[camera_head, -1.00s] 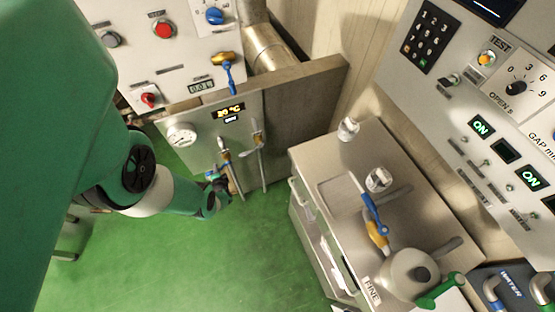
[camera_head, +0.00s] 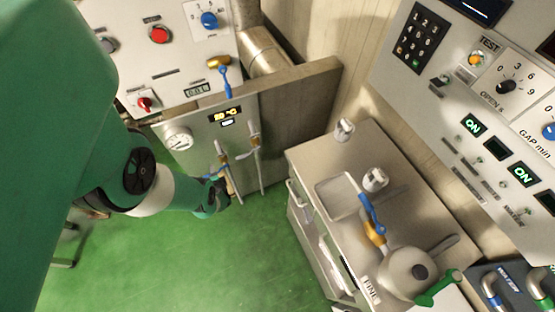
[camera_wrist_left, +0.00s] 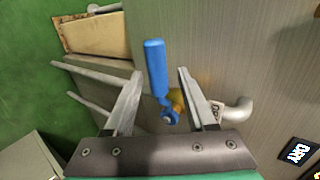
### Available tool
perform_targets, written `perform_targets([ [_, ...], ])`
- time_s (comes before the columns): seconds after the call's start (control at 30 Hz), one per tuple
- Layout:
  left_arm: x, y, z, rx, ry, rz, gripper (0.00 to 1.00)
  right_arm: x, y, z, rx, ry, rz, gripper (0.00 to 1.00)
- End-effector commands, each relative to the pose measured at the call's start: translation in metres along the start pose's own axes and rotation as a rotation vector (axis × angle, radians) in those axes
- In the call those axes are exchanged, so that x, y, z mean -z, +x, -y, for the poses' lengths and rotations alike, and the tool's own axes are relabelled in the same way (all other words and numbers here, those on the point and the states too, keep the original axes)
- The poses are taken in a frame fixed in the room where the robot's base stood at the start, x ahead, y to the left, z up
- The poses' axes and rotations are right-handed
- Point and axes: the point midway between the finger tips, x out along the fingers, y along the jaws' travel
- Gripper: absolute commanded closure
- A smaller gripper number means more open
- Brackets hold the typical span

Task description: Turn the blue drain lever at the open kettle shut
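A blue lever (camera_wrist_left: 156,68) on a brass valve (camera_wrist_left: 177,101) stands between the spread fingers of my left gripper (camera_wrist_left: 154,82) in the left wrist view. There is a gap between each finger and the lever. In the head view, my left gripper (camera_head: 222,190) is low in front of the grey front panel (camera_head: 225,135) with a gauge and lit display. A blue lever (camera_head: 212,174) there is partly hidden by the gripper. Which vessel is the open kettle is unclear. My right gripper is out of view.
Another blue lever (camera_head: 226,80) hangs from a brass valve above the panel. A steel counter (camera_head: 330,150) at right holds a pot (camera_head: 405,270) beside a blue-handled valve (camera_head: 372,215). A control console (camera_head: 480,120) stands at far right. Green floor (camera_head: 215,260) is clear.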

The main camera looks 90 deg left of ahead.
Motion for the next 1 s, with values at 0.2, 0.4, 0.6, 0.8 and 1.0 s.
perform_targets([
  [0.2, 0.0, -0.003, 0.001, -0.001, 0.001, -0.001, 0.44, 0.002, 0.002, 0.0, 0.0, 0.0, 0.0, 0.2],
  [0.4, 0.001, -0.035, 0.006, -0.002, 0.006, -0.005, 0.44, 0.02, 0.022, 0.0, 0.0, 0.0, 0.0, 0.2],
  [0.6, 0.003, -0.073, 0.004, -0.002, 0.006, -0.01, 0.44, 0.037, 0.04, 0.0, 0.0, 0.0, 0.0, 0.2],
  [0.8, 0.003, -0.1, 0.002, -0.003, 0.005, -0.009, 0.44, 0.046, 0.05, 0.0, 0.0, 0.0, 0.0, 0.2],
  [1.0, 0.001, -0.114, 0.001, -0.001, 0.003, -0.004, 0.44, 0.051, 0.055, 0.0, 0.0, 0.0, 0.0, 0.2],
])
